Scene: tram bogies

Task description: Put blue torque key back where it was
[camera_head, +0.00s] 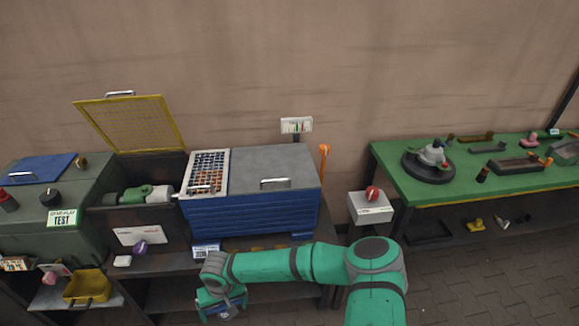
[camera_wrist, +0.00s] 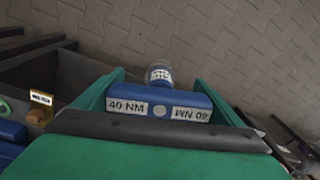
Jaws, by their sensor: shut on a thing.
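The blue torque key (camera_wrist: 190,99) is a blue block with white "40 NM" labels on its face and a clear or grey round end (camera_wrist: 159,74) beyond it. My gripper (camera_wrist: 162,92) is shut on it, with a green finger at each side of the block. In the head view my gripper (camera_head: 222,304) is low at the bottom, in front of the dark bench and below the blue chest; only a little blue of the key shows there. The paved floor lies beneath the key in the wrist view. I cannot tell which place the key came from.
The blue chest (camera_head: 255,214) with a grey lid stands on the dark bench. A yellow mesh lid (camera_head: 130,122) stands open at the left. A yellow bin (camera_head: 87,287) sits on a low shelf. The green table (camera_head: 445,187) at the right holds several parts.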

